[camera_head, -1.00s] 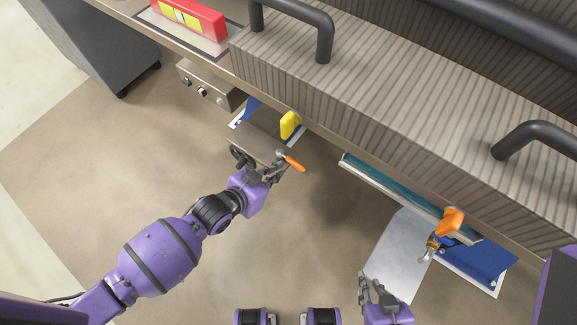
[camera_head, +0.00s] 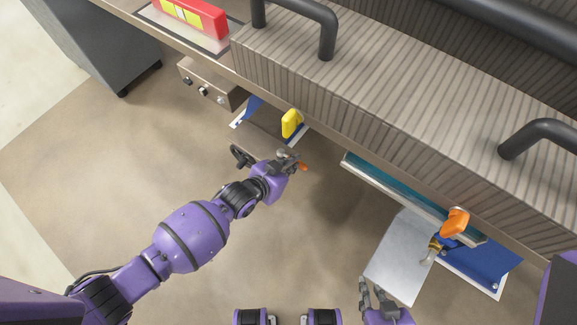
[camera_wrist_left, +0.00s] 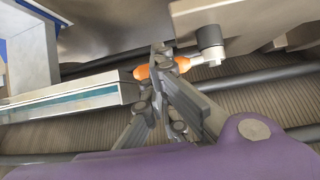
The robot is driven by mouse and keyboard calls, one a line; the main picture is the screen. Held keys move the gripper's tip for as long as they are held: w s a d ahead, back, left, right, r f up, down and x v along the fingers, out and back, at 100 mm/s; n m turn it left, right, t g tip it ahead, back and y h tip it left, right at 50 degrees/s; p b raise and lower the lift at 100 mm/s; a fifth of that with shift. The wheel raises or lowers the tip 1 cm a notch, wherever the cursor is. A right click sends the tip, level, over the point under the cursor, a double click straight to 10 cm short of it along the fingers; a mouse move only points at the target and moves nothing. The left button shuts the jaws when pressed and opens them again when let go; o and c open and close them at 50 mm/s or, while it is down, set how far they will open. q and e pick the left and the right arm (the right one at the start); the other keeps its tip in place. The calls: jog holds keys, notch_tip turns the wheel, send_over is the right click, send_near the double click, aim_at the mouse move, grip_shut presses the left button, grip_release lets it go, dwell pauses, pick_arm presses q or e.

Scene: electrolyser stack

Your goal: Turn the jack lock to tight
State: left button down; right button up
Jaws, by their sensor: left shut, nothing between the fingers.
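The jack lock is a lever with an orange grip (camera_head: 303,167) under the left part of the bench front. In the left wrist view its orange grip (camera_wrist_left: 182,64) joins a metal rod that runs to a grey round pivot (camera_wrist_left: 210,36). My left gripper (camera_head: 290,160) is shut and empty. Its fingertips (camera_wrist_left: 161,58) lie across the grip in the left wrist view, and orange shows on both sides of them. Whether they touch it I cannot tell. My right gripper (camera_head: 371,288) looks open and empty beside a grey metal sheet (camera_head: 402,255).
A second orange handle (camera_head: 455,222) sits at the right above a blue bracket (camera_head: 485,266). The ribbed block (camera_head: 400,110) overhangs the front. The floor is clear.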

pick_arm(q)
jog(key=shift+w, duration=0.1)
jog(key=shift+a, duration=0.15)
